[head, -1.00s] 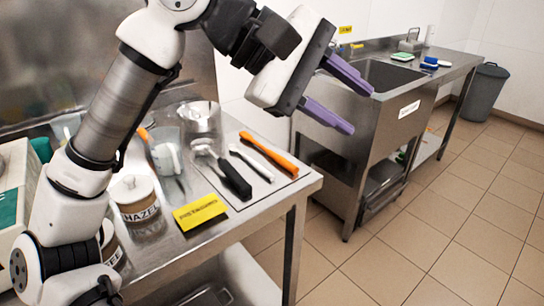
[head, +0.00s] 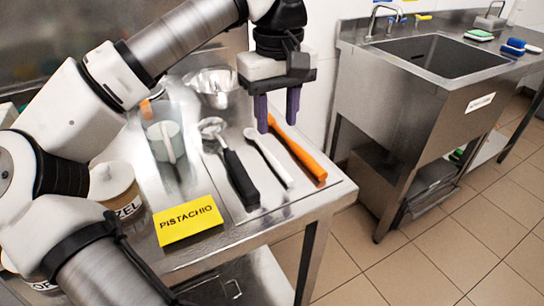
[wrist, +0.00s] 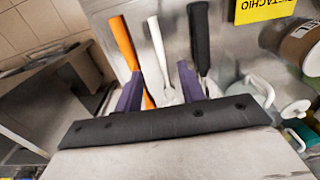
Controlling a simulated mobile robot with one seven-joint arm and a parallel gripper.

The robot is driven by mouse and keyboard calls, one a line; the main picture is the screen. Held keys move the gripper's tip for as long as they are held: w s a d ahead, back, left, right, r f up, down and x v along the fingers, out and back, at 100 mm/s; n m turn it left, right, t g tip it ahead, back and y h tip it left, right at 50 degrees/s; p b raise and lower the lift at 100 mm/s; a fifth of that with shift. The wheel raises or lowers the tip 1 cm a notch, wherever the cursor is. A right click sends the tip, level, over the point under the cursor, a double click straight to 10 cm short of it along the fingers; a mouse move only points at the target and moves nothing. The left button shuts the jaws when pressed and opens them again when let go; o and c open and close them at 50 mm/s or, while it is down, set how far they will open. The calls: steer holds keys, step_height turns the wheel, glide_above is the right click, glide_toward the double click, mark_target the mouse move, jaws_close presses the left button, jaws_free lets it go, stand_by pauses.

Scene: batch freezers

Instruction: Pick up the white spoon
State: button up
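The white spoon (head: 268,155) lies on a grey mat on the steel table, between a black-handled scoop (head: 238,175) and an orange spatula (head: 298,150). In the wrist view the white spoon (wrist: 158,50) shows between my two purple fingers. My gripper (head: 278,125) points down above the far part of the spoon, fingers apart and nothing between them in the head view. The gap between fingertips and spoon is hard to judge.
A yellow pistachio sign (head: 189,220) stands near the table's front. A steel bowl (head: 215,85), a clear jug (head: 166,140) and a hazelnut jar (head: 117,190) stand to the left. A sink (head: 440,55) is at the right, across a gap.

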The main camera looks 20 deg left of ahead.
mark_target(277, 164)
step_height(277, 164, down, 10)
steer(key=shift+r, duration=0.25)
stand_by(0.3)
jaws_close()
